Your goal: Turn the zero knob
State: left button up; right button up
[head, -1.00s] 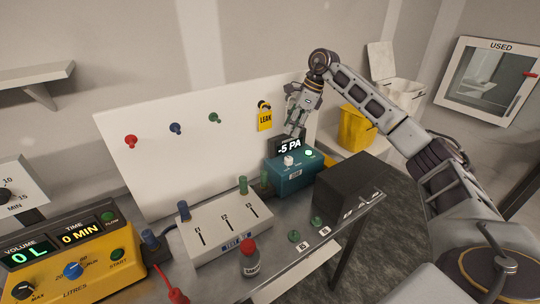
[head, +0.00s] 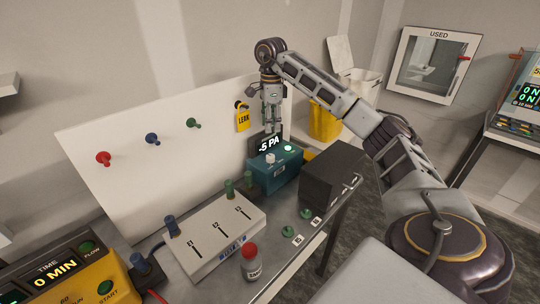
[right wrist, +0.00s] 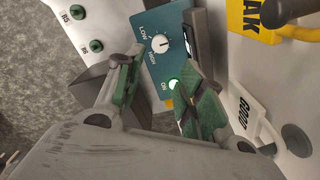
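A teal pressure box (head: 272,176) stands on the bench under a dark display (head: 268,142) reading -5 PA. A white knob (head: 270,158) sits on its top face, beside a lit green button (head: 288,149). In the right wrist view the knob (right wrist: 159,43) is marked LOW and HIGH; I read no "zero" label. My right gripper (head: 272,128) hangs pointing down above the box. Its green-padded fingers (right wrist: 160,64) are apart with nothing between them, and the knob appears just beyond the tips, not touched. My left gripper is not in view.
A black box (head: 328,179) stands right of the teal box. A white slider unit (head: 215,240), a red-capped bottle (head: 251,262) and a yellow pump unit (head: 75,280) are left and nearer. A white board (head: 150,170) with a yellow LEAK tag (head: 242,117) rises behind.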

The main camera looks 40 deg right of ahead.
aim_at(270, 156)
jog(key=shift+a+f+p, duration=0.1)
jog(key=shift+f+p, duration=0.4)
jog(key=shift+f, duration=6.4)
jog(key=shift+c, duration=0.3)
jog(key=c, duration=0.7)
